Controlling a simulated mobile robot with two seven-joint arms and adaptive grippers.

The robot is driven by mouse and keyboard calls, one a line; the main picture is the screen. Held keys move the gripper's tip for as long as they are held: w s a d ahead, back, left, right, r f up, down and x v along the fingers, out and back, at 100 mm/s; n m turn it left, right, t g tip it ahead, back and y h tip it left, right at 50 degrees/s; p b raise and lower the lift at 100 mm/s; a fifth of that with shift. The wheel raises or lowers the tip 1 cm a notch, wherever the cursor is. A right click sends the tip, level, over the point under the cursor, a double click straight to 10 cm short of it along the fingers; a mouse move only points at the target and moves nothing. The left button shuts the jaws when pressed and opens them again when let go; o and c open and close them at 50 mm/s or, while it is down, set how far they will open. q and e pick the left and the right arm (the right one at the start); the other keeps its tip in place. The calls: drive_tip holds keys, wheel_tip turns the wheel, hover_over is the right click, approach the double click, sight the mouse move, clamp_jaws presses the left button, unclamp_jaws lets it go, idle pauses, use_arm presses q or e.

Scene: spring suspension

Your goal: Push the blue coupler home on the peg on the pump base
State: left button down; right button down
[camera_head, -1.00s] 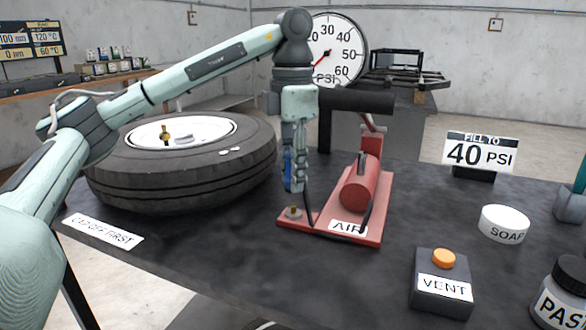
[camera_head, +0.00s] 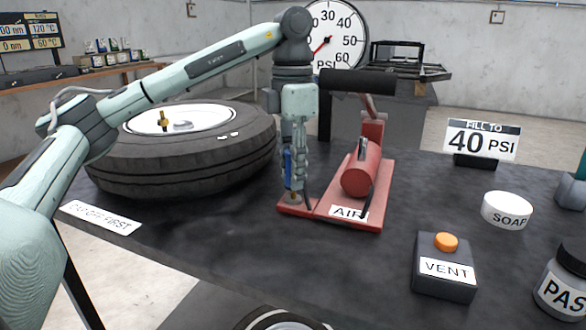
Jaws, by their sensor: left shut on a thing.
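My left gripper (camera_head: 293,190) points straight down over the left front corner of the red pump base (camera_head: 368,222). It is shut on the blue coupler (camera_head: 287,166), which shows as a narrow blue strip among the fingers. The peg (camera_head: 294,197) stands on that corner, and its brass-coloured part shows at the fingertips. The coupler's lower end is at or just over the peg; fingers hide whether it is seated. A dark hose runs down beside the gripper. My right gripper is not in view.
The red pump cylinder (camera_head: 361,170) and black handle (camera_head: 358,82) stand close right of my left gripper. A big tyre (camera_head: 190,170) lies to the left. The vent box (camera_head: 445,268), soap tub (camera_head: 507,209) and paste jar (camera_head: 562,285) are to the right. The table between is clear.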

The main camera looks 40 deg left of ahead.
use_arm(q)
drive_tip(key=shift+f+b, duration=0.75)
drive_tip(key=shift+f, duration=0.45)
drive_tip(key=c, duration=1.2)
unclamp_jaws()
drive_tip(key=shift+o, duration=0.2)
wheel_tip(320, 180, up, 5)
drive_tip(key=p, duration=0.4)
drive_tip(key=shift+r, duration=0.1)
drive_tip(key=shift+r+p, duration=0.5)
drive_tip(key=shift+r, duration=0.45)
